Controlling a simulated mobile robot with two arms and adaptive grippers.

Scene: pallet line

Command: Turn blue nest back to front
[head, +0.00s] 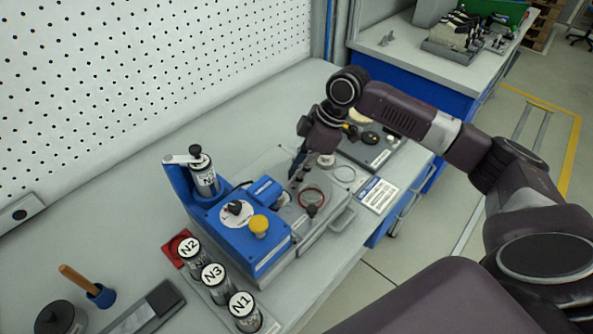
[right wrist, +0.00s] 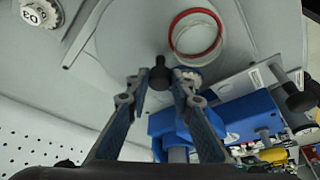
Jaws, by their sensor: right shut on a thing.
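My right gripper (head: 298,170) reaches down to the far side of a round grey disc (head: 287,214) with a red ring (head: 323,190) on it. In the right wrist view my right gripper (right wrist: 158,84) is shut on a small upright black knob (right wrist: 158,74). The red ring (right wrist: 176,22) lies above it there, overlapping a pale ring (right wrist: 214,50). A small blue-and-white round edge (right wrist: 192,72) shows behind one finger, partly hidden; I cannot tell whether it is the blue nest. My left gripper is out of view.
A blue machine (head: 262,262) with a yellow knob stands left of the disc. Canisters N2 (head: 189,247), N3 (head: 213,273) and N1 (head: 243,306) stand in front. A white label card (head: 377,194) lies at right. The pegboard wall (head: 130,60) bounds the bench behind.

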